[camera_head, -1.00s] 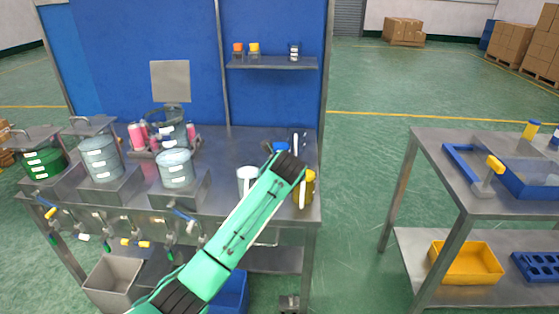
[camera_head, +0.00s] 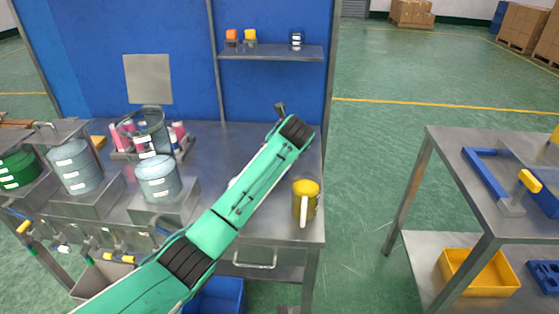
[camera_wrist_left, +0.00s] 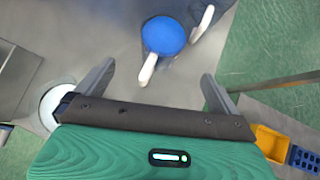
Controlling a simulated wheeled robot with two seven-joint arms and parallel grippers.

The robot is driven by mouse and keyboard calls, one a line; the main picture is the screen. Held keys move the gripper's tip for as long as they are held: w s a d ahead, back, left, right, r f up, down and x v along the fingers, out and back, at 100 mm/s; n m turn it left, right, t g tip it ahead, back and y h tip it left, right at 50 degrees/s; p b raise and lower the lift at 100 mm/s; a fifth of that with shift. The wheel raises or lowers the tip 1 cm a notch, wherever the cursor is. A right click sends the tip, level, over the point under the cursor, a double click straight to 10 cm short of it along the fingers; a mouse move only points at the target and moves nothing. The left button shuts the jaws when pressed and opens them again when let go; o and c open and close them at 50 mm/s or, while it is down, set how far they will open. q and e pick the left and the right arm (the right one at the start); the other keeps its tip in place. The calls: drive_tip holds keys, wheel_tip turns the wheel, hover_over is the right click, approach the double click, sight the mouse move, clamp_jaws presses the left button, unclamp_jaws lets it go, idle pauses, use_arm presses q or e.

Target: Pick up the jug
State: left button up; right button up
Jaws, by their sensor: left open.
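A jug with a round blue lid (camera_wrist_left: 163,36) and a white handle stands upright in the left wrist view. My left gripper (camera_wrist_left: 157,70) is open and empty, its fingers wide apart with the jug's handle between and just beyond the fingertips. The fingers do not appear to touch the jug. In the head view my left arm covers this jug. A yellow-lidded jug (camera_head: 305,198) with a white handle stands at the bench's front right corner. A white round vessel (camera_wrist_left: 50,106) shows left of the gripper in the wrist view. My right gripper is out of view.
The steel bench (camera_head: 245,145) also holds grey canisters (camera_head: 158,178) on stands and a rack of pink cans (camera_head: 125,137). A shelf (camera_head: 270,53) hangs on the blue back panel. A second table (camera_head: 480,200) stands to the right across an open floor gap.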

use_arm(q)
drive_tip(key=x, duration=1)
drive_tip(key=shift+w+d+f+b, duration=0.15)
drive_tip(key=shift+w+f+b, duration=0.15)
drive_tip(key=shift+b, duration=0.05)
drive_tip(key=shift+w+f+b, duration=0.4)
drive_tip(key=shift+w+f, duration=0.1)
drive_tip(key=shift+w, duration=0.05)
drive_tip(key=shift+a+f, duration=0.1)
drive_tip(key=shift+a, duration=0.1)
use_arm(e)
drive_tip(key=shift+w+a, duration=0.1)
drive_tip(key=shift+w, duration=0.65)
